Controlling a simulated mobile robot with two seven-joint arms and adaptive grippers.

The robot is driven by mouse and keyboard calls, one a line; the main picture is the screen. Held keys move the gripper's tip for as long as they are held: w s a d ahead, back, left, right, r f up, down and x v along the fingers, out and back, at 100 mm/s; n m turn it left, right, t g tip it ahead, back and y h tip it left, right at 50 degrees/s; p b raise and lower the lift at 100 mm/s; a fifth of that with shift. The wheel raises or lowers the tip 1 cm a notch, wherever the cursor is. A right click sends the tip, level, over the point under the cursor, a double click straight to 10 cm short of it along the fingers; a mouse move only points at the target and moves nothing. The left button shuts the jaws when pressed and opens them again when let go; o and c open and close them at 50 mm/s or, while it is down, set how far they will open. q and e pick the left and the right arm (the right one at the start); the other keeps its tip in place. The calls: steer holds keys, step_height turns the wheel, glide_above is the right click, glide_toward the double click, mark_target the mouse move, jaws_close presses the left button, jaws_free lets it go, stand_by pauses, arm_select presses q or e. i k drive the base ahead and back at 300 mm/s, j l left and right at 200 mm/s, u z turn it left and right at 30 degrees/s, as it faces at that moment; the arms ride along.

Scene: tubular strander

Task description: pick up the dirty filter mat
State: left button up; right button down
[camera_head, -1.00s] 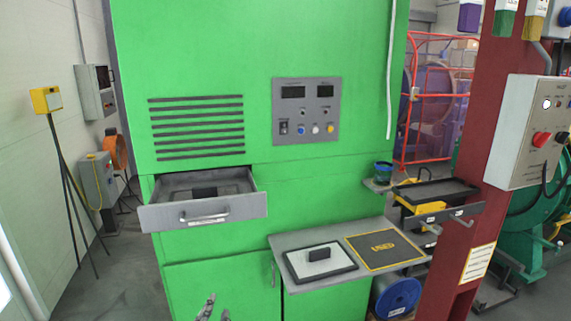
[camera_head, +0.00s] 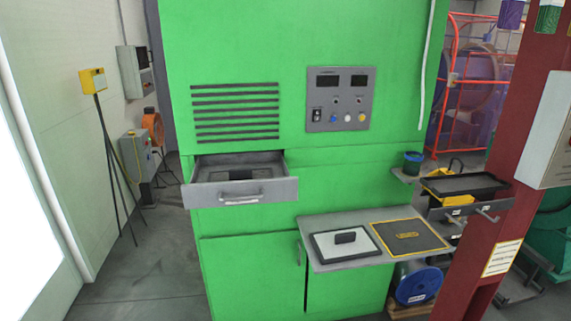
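The drawer (camera_head: 200,197) of the green cabinet is pulled open. In it lies a flat grey mat (camera_head: 226,175) with a dark block-shaped handle on top; its front part is hidden by the drawer front. It looks like the dirty filter mat. A second mat, pale with a black rim and black handle (camera_head: 345,237), lies on the grey shelf (camera_head: 318,264) to the lower right. Beside it on the shelf is a dark square with a yellow border and yellow lettering (camera_head: 408,238), which seems to read "USED". Neither of my grippers shows.
A dark red post (camera_head: 540,110) stands at the right, with a black tray (camera_head: 465,186) and yellow items beside it. A small cup (camera_head: 412,162) stands on a bracket. A blue spool (camera_head: 417,286) is under the shelf. A yellow tripod device (camera_head: 94,80) stands left. Floor left of the cabinet is open.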

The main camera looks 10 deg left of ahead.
mark_target(244, 174)
steer(key=k+j, duration=0.1)
steer(key=j, duration=0.7)
steer(key=k+j, duration=0.15)
steer(key=j, duration=0.25)
steer(key=i+j, duration=0.6)
steer(key=j, duration=0.2)
steer(key=j+z, duration=0.1)
steer(key=z, duration=0.25)
steer(key=i+j+z, duration=0.1)
steer(key=z, duration=0.3)
steer(key=j+z, duration=0.1)
steer(key=z, duration=0.25)
